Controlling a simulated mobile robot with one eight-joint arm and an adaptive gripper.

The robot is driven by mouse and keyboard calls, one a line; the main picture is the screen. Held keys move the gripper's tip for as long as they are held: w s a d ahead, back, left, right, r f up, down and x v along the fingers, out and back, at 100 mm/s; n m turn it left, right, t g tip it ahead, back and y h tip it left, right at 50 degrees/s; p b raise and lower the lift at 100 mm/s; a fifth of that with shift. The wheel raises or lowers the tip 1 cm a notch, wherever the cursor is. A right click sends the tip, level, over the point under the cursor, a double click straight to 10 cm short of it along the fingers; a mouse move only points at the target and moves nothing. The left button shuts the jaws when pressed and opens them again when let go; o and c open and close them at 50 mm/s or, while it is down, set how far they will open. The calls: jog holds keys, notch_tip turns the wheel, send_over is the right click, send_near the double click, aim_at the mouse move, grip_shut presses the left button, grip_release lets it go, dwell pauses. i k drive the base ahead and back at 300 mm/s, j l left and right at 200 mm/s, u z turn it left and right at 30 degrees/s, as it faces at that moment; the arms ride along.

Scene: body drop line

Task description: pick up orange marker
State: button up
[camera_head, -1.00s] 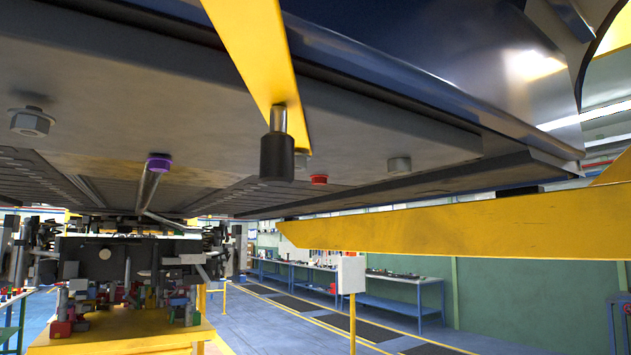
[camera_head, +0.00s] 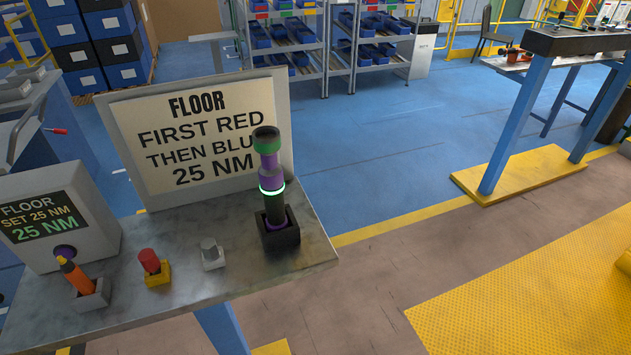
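The orange marker (camera_head: 76,277) stands tilted in a small grey holder (camera_head: 93,294) at the left front of a grey-topped stand. Its upper end is dark with a yellowish tip, and it leans to the left. It is close in front of the grey display box. The lower end of the marker is hidden in the holder. My gripper is not in view.
The stand's top (camera_head: 190,270) also holds a red-topped piece in a yellow holder (camera_head: 156,272), a grey piece (camera_head: 212,254), a purple-green tool in a black holder (camera_head: 279,236), a display box (camera_head: 58,222) and a sign (camera_head: 199,140). Blue floor lies behind.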

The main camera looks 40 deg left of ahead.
aim_at(70, 269)
jog(key=u, duration=3.1)
jog(key=i+l+z, duration=0.35)
jog(key=k+j, duration=0.05)
jog(key=k, duration=0.05)
